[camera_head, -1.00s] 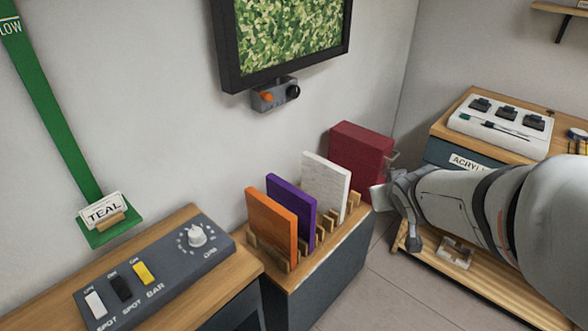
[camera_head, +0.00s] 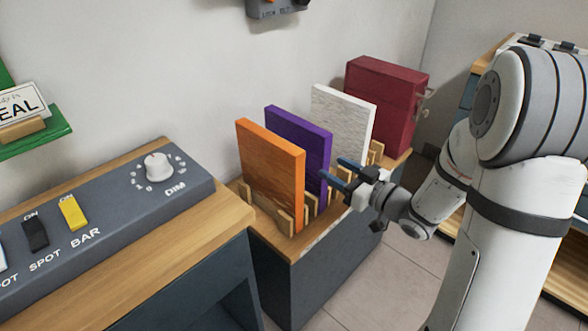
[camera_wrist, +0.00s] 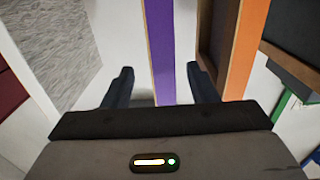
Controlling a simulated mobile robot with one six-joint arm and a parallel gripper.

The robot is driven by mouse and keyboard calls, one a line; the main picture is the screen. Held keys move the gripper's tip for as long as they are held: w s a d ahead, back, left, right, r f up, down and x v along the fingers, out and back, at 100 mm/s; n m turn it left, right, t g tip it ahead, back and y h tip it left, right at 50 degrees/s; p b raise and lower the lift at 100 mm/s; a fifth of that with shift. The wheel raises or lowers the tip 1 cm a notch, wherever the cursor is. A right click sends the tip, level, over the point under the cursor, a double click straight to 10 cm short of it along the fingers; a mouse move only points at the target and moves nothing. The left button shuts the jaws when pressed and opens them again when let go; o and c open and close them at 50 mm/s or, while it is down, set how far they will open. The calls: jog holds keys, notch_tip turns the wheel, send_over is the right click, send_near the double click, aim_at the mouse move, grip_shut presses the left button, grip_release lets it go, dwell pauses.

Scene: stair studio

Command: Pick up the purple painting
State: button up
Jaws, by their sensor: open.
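The purple painting (camera_head: 300,145) stands upright in a slotted wooden rack (camera_head: 300,238) on a cabinet, between an orange painting (camera_head: 272,172) and a white one (camera_head: 342,122). My gripper (camera_head: 344,172) is open and empty at the right edge of the purple painting in the head view. In the wrist view the edge of the purple painting (camera_wrist: 160,50) lies ahead, between the two open fingers of my gripper (camera_wrist: 160,88). I cannot tell whether the fingertips reach past that edge.
The orange painting (camera_wrist: 245,45) is close to the right finger in the wrist view, and the white painting (camera_wrist: 50,40) is farther left. A dark red box (camera_head: 385,100) stands behind the rack. A grey switch panel (camera_head: 110,215) is on the wooden counter at left.

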aim_at(312, 156)
jog(key=b+x, duration=0.2)
jog(key=x, duration=0.6)
jog(key=shift+s+a, duration=0.1)
jog(key=shift+a, duration=0.1)
jog(key=shift+r, duration=0.1)
grip_shut()
